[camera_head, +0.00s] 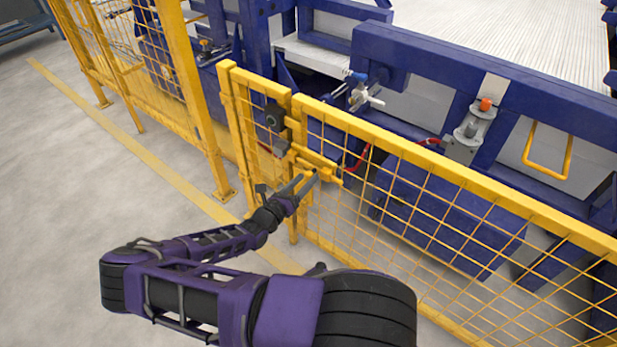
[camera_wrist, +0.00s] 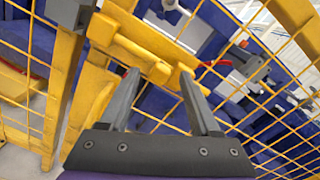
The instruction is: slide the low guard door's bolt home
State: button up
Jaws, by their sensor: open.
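The low guard door is a yellow frame with wire mesh (camera_head: 420,190), beside a narrower yellow mesh panel. Its yellow bolt (camera_head: 316,160) lies across the frame near the seam, below a dark latch box. My gripper (camera_head: 308,178) is open and empty just in front of the bolt. In the wrist view my gripper (camera_wrist: 159,76) has its two grey fingertips apart, close to the bolt's right end. I cannot tell whether a fingertip touches it.
Blue machine frames (camera_head: 450,75) stand behind the mesh, with a red cable (camera_head: 358,160) near the bolt. A tall yellow post (camera_head: 190,90) and more fencing stand at left. The grey floor (camera_head: 70,200) at left is clear, with a yellow line.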

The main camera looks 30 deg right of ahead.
aim_at(312, 172)
jog(key=shift+x, duration=1.25)
grip_shut()
dwell(0.5)
